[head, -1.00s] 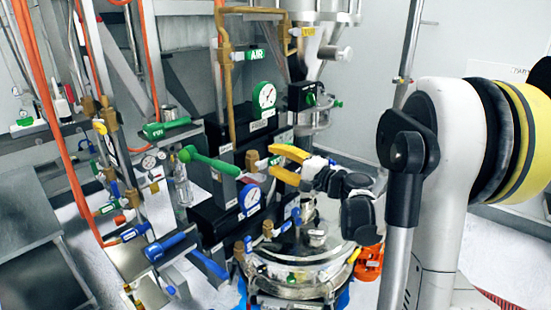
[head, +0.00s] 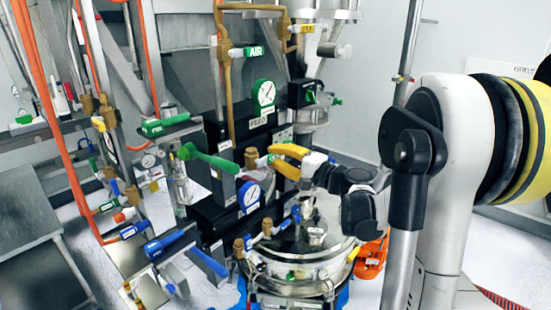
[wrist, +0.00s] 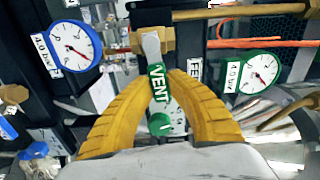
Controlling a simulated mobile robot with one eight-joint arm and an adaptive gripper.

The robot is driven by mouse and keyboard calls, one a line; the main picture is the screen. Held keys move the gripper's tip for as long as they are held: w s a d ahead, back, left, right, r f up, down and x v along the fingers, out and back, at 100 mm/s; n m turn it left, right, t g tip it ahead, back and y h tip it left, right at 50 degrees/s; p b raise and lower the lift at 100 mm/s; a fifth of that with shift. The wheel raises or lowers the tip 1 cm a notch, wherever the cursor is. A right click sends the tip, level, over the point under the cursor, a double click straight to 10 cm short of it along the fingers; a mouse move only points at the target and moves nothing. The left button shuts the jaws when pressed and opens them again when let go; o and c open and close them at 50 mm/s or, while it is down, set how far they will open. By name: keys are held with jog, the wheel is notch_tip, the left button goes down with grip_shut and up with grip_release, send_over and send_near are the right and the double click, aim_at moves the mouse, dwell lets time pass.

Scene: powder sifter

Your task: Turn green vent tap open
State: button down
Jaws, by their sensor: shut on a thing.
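The green vent tap (wrist: 158,85), with white VENT lettering, shows in the wrist view, hanging from a brass valve body (wrist: 153,41) by a pale metal lever. My gripper (wrist: 160,80) has its two yellow fingers on either side of the green handle and is shut on it. In the head view my gripper (head: 280,160) is at the brass fitting (head: 251,158) right of the green lever handle. The vent handle itself is mostly hidden there by the fingers.
A blue-rimmed gauge (wrist: 75,47) and a green-rimmed gauge (wrist: 258,73) flank the tap. A long green lever (head: 208,157) lies left of my gripper. The glass-lidded vessel (head: 300,255) stands below. Orange hoses (wrist: 260,43) pass behind.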

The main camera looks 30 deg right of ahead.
aim_at(262, 160)
jog(key=n, duration=0.1)
jog(key=r+n+b, duration=0.1)
jog(key=n, duration=0.1)
jog(key=r+n, duration=0.1)
jog(key=n, duration=0.1)
jog(key=shift+s+a+b, duration=0.1)
jog(key=shift+a+b, duration=0.25)
jog(key=shift+b, duration=0.05)
jog(key=n, duration=0.1)
jog(key=a+r+n+b, duration=0.1)
jog(key=n, duration=0.1)
jog(key=r+n, duration=0.1)
jog(key=n, duration=0.1)
jog(key=shift+s+a, duration=0.3)
jog(key=shift+s+a+r+n+b, duration=0.15)
jog(key=shift+a+n+b, duration=0.25)
jog(key=shift+n, duration=0.75)
jog(key=shift+s+a+r+n+b, duration=0.15)
jog(key=shift+a+n, duration=0.3)
jog(key=shift+n, duration=0.75)
jog(key=shift+s+a+r+n+b, duration=0.15)
jog(key=shift+a+n+b, duration=0.25)
jog(key=shift+n, duration=0.75)
jog(key=c, duration=1.3)
grip_release()
jog(key=shift+a, duration=0.15)
